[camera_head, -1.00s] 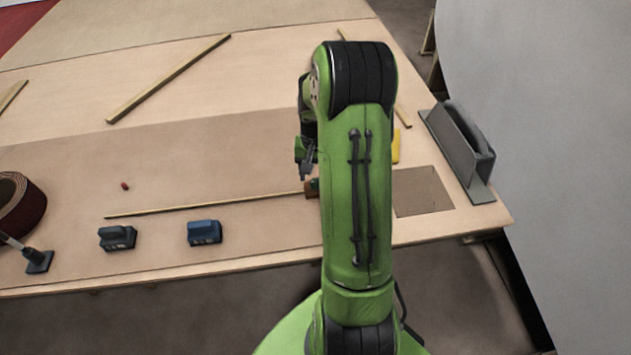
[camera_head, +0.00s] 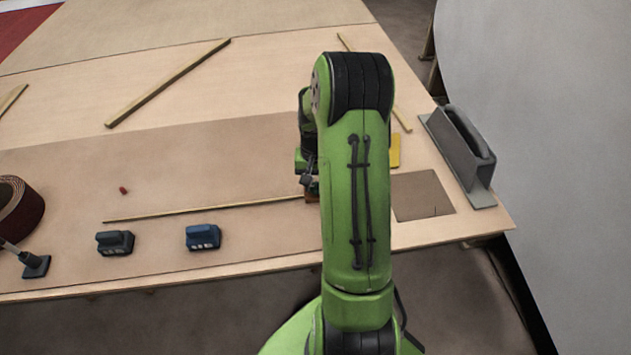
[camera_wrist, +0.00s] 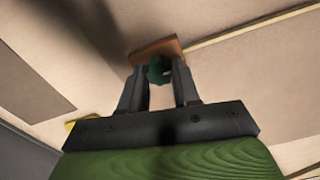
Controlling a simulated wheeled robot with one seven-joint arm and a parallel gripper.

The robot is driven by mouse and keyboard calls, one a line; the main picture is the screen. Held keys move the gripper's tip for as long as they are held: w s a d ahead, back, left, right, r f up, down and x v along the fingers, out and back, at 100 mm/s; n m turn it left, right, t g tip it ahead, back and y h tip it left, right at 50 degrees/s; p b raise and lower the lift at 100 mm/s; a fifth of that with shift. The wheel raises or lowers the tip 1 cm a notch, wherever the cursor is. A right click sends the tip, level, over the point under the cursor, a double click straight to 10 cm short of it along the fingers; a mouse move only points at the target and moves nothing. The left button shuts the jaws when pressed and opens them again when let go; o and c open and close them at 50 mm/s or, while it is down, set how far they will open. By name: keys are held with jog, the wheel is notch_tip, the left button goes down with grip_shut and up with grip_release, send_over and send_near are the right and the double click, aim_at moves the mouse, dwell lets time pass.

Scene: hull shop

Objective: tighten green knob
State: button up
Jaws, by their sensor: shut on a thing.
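The green knob (camera_wrist: 158,70) shows in the wrist view between the two dark fingers of my gripper (camera_wrist: 160,80). The fingers are shut on it, one on each side. The knob sits at a reddish-brown wooden block (camera_wrist: 150,52) on the table. In the head view a small part of the block (camera_head: 312,197) shows beside my arm, at the right end of a thin strip. My gripper (camera_head: 308,184) is mostly hidden there by my green arm, and the knob is hidden too.
A thin wooden strip (camera_head: 210,208) runs left from the block. Two small clamp-like blocks, dark (camera_head: 115,242) and blue (camera_head: 203,236), lie near the front edge. A grey handled tool (camera_head: 460,155) stands at the right. A yellow piece (camera_head: 394,150) lies behind my arm.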

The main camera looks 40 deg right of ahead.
jog(key=shift+m, duration=0.3)
jog(key=m, duration=0.5)
jog(key=shift+p, duration=0.35)
jog(key=m, duration=0.6)
jog(key=shift+m, duration=0.4)
jog(key=m, duration=0.5)
jog(key=shift+p, duration=0.3)
jog(key=m, duration=0.6)
jog(key=shift+m, duration=0.3)
jog(key=o, duration=1.1)
jog(key=shift+c, duration=0.2)
jog(key=shift+r, duration=0.15)
